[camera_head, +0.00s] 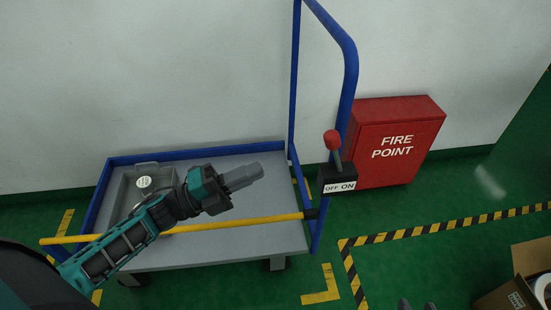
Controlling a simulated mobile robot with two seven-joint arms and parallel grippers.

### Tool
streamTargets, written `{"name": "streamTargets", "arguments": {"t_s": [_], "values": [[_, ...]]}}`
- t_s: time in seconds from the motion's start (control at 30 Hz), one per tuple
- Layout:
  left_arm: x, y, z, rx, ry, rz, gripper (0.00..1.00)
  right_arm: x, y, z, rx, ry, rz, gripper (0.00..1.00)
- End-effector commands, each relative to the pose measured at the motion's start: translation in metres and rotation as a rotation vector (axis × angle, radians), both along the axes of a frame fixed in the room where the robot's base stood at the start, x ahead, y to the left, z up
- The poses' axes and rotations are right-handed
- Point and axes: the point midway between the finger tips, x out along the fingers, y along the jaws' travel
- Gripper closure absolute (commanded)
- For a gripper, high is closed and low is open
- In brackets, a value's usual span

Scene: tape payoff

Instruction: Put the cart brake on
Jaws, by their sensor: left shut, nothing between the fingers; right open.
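The cart (262,230) has a grey deck with a blue rim and a tall blue handle frame (350,75). The brake lever has a red knob (332,139) on a grey stem, rising from a black box on the handle post. The box's white label (340,187) reads OFF at left and ON at right. The lever leans left, toward OFF. My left gripper (260,172) is shut and empty above the deck, left of the lever and apart from it. My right gripper (416,304) shows only its two separated fingertips at the bottom edge; the rest is out of view.
A yellow bar (250,222) crosses the cart's near side. A grey tray-like item with a round white-topped piece (144,183) sits on the deck. A red FIRE POINT cabinet (395,145) stands behind the lever. A cardboard box (510,295) is at bottom right. Green floor between is clear.

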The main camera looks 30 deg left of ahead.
Motion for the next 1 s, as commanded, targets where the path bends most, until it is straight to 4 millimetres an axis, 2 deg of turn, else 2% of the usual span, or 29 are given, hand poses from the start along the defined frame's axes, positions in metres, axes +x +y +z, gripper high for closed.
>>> {"name": "streamTargets", "arguments": {"t_s": [0.53, 0.73, 1.0], "values": [[0.071, -0.075, 0.032, -0.003, -0.003, -0.001, 1.0, -0.002, -0.001, -0.003, -0.002, 0.006, -0.002, 0.57], [0.083, -0.088, 0.036, -0.003, 0.0, 0.0, 1.0, -0.002, -0.001, -0.004, -0.002, 0.007, -0.002, 0.57], [0.085, -0.09, 0.036, -0.001, 0.002, 0.0, 1.0, -0.002, -0.002, -0.004, -0.006, 0.007, 0.0, 0.57]]}}
